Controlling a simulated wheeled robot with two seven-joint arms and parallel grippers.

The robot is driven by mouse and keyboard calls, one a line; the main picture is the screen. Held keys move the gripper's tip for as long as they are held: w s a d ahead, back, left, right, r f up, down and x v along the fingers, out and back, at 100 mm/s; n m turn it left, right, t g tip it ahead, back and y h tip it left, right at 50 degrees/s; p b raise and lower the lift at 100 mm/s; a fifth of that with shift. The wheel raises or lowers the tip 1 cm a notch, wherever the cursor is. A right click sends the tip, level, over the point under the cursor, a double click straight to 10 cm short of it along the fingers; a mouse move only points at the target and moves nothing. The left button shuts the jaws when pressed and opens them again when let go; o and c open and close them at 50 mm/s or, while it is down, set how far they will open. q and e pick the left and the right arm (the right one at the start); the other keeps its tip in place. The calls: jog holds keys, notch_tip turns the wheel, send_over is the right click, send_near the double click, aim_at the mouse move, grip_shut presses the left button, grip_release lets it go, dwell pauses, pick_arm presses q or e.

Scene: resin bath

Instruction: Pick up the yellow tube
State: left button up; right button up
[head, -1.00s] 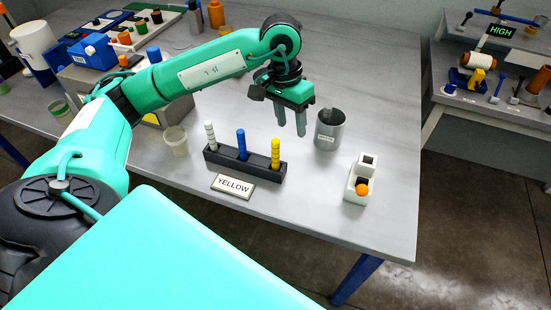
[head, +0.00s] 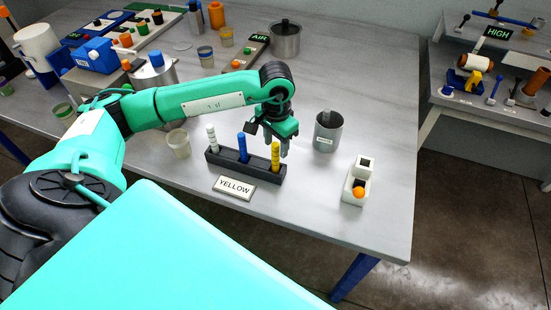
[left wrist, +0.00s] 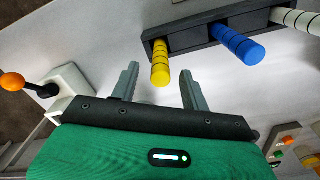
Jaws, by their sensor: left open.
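The yellow tube (head: 275,156) stands upright in the right end of a dark rack (head: 244,168), with dark bands along it. A blue tube (head: 242,147) and a white tube (head: 211,138) stand in the same rack to its left. My left gripper (head: 283,148) is open and empty, just behind and above the yellow tube. In the left wrist view, the yellow tube (left wrist: 160,66) shows beyond and between the two spread fingers of my left gripper (left wrist: 158,88). I cannot tell whether a finger touches it. My right gripper is not in view.
A YELLOW sign (head: 234,187) lies in front of the rack. A grey metal cup (head: 328,132) stands right of the gripper, and a white block with an orange ball (head: 358,183) stands further right. A clear cup (head: 179,143) is left of the rack. The table's front right is bare.

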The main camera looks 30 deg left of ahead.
aim_at(276, 152)
pick_arm(q)
jog(key=shift+f+p, duration=0.65)
jog(key=shift+f, duration=1.25)
jog(key=shift+c, duration=0.5)
grip_shut()
jog(key=shift+r, duration=0.2)
